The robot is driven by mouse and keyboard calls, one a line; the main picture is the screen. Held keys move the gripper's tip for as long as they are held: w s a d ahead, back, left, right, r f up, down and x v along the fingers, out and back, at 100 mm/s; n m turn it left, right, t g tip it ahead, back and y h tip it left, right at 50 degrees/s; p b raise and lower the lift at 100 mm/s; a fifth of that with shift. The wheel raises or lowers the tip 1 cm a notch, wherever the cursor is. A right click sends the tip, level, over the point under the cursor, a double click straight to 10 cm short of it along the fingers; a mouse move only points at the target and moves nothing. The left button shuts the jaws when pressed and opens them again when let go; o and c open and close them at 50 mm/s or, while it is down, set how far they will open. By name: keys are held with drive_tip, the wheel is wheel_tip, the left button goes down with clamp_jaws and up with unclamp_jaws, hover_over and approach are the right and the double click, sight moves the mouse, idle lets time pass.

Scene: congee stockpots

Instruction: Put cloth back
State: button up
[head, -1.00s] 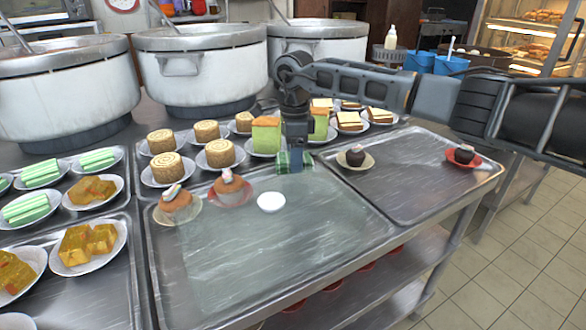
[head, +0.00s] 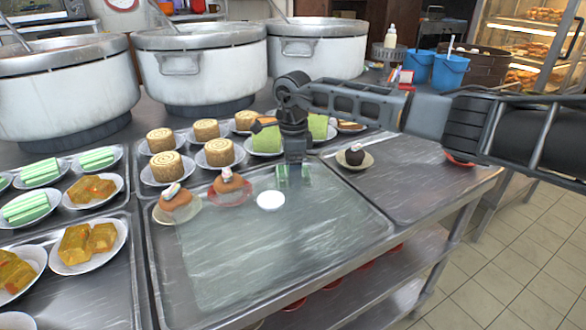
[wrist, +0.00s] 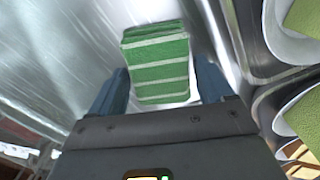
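The cloth (head: 305,176) is green with pale stripes and looks folded. In the head view it is low at the back right part of the front middle tray (head: 270,285); part of it is hidden behind a finger. In the wrist view the cloth (wrist: 160,68) shows between and beyond the two fingers. My gripper (head: 294,178) points down at the cloth. Its fingers, also in the wrist view (wrist: 163,75), are spread to either side of the cloth, with narrow gaps showing. I cannot tell exactly whether the cloth rests flat on the tray.
Cupcakes (head: 228,182) and a small white dish (head: 270,201) are left of the cloth. Plated green cakes (head: 265,139) stand just behind it. A dark dessert (head: 354,155) is on the right tray (head: 415,180). Large stockpots (head: 200,70) stand behind. The front of the middle tray is bare.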

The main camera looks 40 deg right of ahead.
drive_tip(key=shift+o, duration=0.7)
drive_tip(key=shift+r, duration=0.1)
wheel_tip(320, 180, up, 12)
